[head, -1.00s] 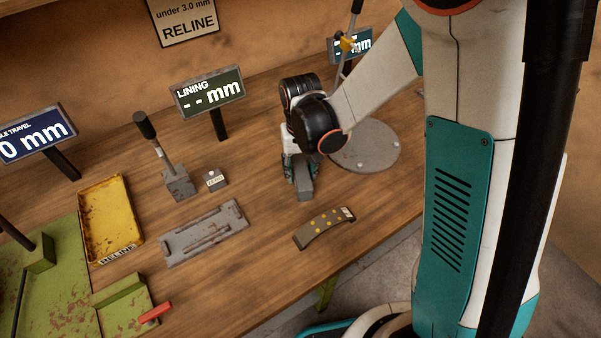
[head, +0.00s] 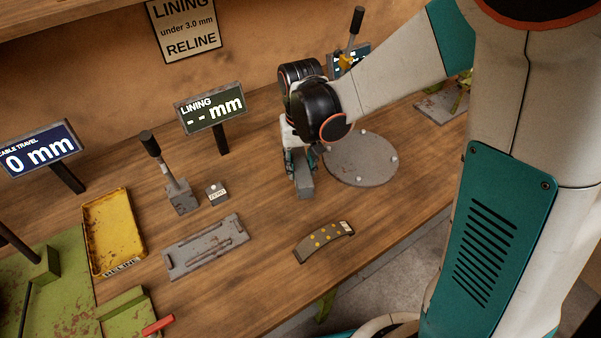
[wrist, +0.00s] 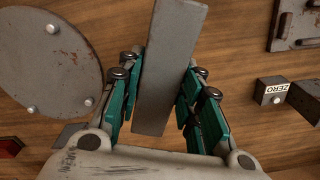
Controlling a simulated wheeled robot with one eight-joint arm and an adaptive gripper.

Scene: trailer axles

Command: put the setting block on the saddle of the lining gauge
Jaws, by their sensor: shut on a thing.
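The setting block, a plain grey bar (head: 304,187), is held between the fingers of my gripper (head: 301,172). In the wrist view the block (wrist: 172,60) reaches upward in the picture from between the teal finger pads of my gripper (wrist: 165,103), which is shut on it. The lining gauge appears to be the grey block with a black-handled lever (head: 180,197), in front of the LINING display (head: 210,100), which reads "-- mm". It is left of my gripper. I cannot clearly make out its saddle. Whether the held block touches the table is unclear.
A ZERO button box (head: 217,193) stands beside the lever. A grey ridged plate (head: 180,265), a curved shoe with yellow dots (head: 324,242) and a yellow tray (head: 89,230) lie nearer. A round grey plate (head: 360,160) is right of my gripper. Bare wood lies between.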

